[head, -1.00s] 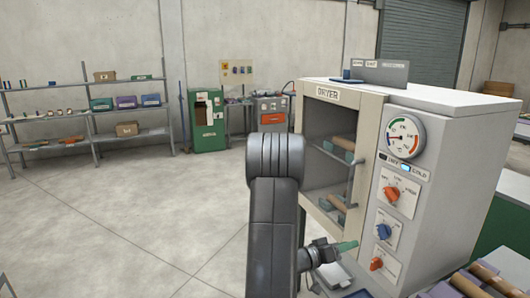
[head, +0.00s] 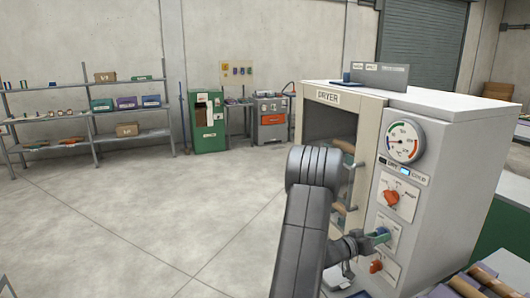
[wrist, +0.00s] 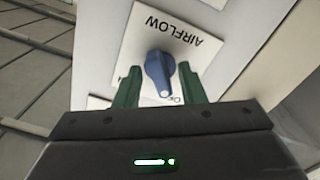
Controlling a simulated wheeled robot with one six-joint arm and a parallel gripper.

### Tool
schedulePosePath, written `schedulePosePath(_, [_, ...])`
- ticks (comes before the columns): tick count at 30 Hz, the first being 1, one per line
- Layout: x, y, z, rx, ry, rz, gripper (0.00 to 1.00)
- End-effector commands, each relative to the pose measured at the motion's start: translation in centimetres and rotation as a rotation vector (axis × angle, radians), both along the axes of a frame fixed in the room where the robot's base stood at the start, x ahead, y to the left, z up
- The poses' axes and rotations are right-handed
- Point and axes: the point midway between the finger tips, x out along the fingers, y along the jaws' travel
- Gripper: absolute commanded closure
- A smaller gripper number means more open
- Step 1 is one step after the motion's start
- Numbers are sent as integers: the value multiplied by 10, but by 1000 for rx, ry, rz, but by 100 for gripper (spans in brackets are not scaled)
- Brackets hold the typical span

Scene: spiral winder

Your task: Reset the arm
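My gripper (head: 378,237) is in front of the lower part of the dryer's control panel in the head view. In the wrist view my gripper (wrist: 160,90) has its two green fingers apart, one on each side of the blue AIRFLOW knob (wrist: 158,72). A gap shows beside the knob, so the fingers look open and not clamped on it. In the head view the knob is mostly hidden by my gripper. The dryer (head: 450,150) is a pale cabinet with its open-fronted chamber on the left.
An orange-red knob (head: 392,197) sits above my gripper and a smaller one (head: 376,266) just below. A round gauge (head: 404,141) is higher on the panel. Brown rolls (head: 482,278) lie at the bottom right. The floor (head: 150,225) to the left is clear.

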Motion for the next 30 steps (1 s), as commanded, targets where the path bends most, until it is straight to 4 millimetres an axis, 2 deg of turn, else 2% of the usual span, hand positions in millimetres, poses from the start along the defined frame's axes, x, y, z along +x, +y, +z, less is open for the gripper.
schedulePosePath(16, [1, 1, -2, 182, -440, 0, 64])
schedulePosePath(21, [1, 1, -1, 210, -506, 1, 64])
schedulePosePath(30, [1, 1, 0, 218, -526, 1, 64])
